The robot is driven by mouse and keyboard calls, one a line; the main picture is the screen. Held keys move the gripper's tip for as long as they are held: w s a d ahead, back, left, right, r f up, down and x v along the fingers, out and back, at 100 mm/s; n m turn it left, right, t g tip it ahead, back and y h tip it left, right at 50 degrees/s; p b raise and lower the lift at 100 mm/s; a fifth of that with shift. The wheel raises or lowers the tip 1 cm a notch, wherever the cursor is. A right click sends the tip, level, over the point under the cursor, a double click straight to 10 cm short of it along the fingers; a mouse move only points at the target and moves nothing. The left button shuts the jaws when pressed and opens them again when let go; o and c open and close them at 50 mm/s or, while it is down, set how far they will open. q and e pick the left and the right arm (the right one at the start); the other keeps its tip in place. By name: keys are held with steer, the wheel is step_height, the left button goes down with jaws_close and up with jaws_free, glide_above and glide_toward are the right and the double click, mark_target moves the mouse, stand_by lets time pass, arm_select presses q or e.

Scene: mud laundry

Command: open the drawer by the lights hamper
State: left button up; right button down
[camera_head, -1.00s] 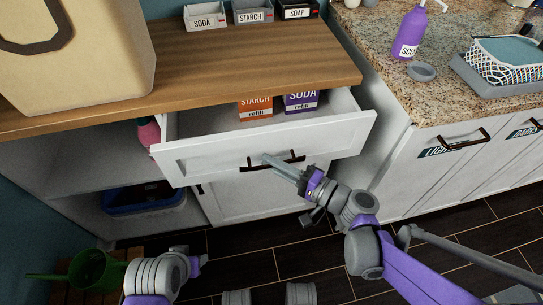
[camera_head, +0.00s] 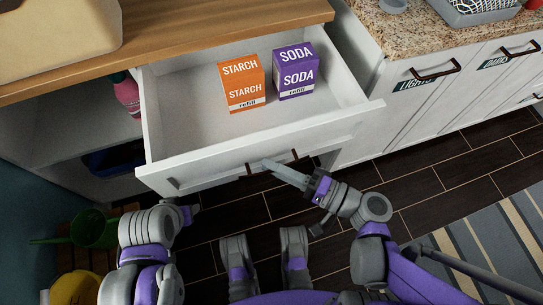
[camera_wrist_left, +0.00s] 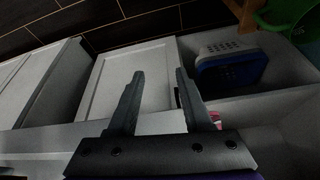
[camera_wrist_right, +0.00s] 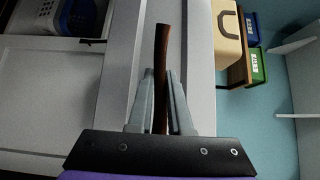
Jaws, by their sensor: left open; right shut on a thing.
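The white drawer (camera_head: 215,160) beside the lights hamper front (camera_head: 425,95) is pulled well out from under the wooden counter. Inside it stand an orange starch refill box (camera_head: 242,84) and a purple soda refill box (camera_head: 296,72). My right gripper (camera_head: 270,165) is shut on the drawer's dark handle (camera_head: 253,169); the right wrist view shows the handle (camera_wrist_right: 161,60) between its fingers. My left gripper (camera_wrist_left: 158,85) is open and empty in the left wrist view, low in front of the cabinet. In the head view its fingers are hidden.
A granite counter (camera_head: 375,40) with a grey tray (camera_head: 470,15) is at the right, above the hamper fronts. A green watering can (camera_head: 92,228) stands at the lower left. A blue basket (camera_head: 115,158) sits on the lower shelf. Dark floor tiles and a striped rug (camera_head: 480,235) lie in front.

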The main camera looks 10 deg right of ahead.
stand_by(0.3)
steer(key=c, duration=0.8)
jaws_free()
steer(key=shift+c, duration=0.2)
steer(key=v, duration=1.1)
steer(key=shift+a, duration=0.1)
